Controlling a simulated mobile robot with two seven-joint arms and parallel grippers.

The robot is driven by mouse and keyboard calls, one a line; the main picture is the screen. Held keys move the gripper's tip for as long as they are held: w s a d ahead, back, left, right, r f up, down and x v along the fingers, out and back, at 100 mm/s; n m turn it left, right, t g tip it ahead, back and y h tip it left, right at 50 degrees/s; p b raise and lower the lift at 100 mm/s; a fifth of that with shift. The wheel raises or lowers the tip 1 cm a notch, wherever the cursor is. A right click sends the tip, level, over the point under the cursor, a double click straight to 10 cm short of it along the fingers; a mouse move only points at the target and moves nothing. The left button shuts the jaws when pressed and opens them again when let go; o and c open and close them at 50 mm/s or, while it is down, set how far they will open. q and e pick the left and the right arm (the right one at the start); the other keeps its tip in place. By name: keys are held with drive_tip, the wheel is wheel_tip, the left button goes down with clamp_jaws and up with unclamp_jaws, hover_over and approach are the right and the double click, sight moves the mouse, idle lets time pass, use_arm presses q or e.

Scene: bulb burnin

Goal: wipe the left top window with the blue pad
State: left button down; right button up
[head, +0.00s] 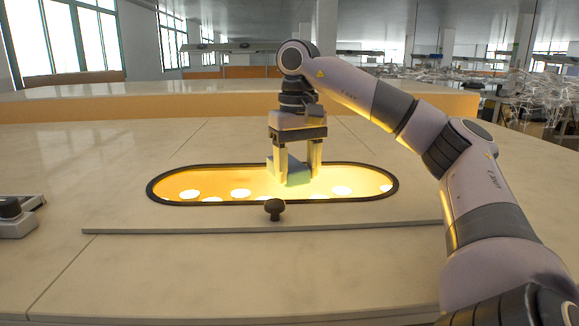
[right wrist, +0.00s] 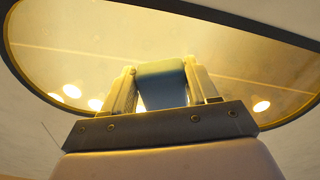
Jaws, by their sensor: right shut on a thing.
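The window (head: 225,181) is a long oval with a dark rim, set in the pale top, with glowing bulbs under it. My right gripper (head: 295,172) is shut on the blue pad (head: 293,176) over the middle of the window. In the right wrist view the pad (right wrist: 162,84) sits between the two fingers, with the window (right wrist: 225,62) behind it. I cannot tell whether the pad touches the glass. My left gripper is not in view.
A dark knob (head: 274,208) stands in front of the window, near a long raised strip (head: 200,230). A grey device with a dark knob (head: 12,210) is at the left edge.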

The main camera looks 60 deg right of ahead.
sight(235, 188)
drive_tip(key=shift+s+d+f, duration=0.1)
drive_tip(key=shift+s+d, duration=0.75)
drive_tip(key=shift+s, duration=0.3)
drive_tip(key=shift+w+a, duration=0.55)
drive_tip(key=shift+w, duration=0.2)
drive_tip(key=shift+w+a, duration=0.55)
drive_tip(key=shift+w, duration=0.2)
drive_tip(key=shift+w+a, duration=1.15)
drive_tip(key=shift+w, duration=0.25)
drive_tip(key=shift+w+a, duration=1.2)
drive_tip(key=shift+w, duration=0.25)
drive_tip(key=shift+w+a, duration=1.15)
drive_tip(key=shift+w, duration=0.25)
drive_tip(key=shift+w+r, duration=0.1)
drive_tip(key=shift+r, duration=2.9)
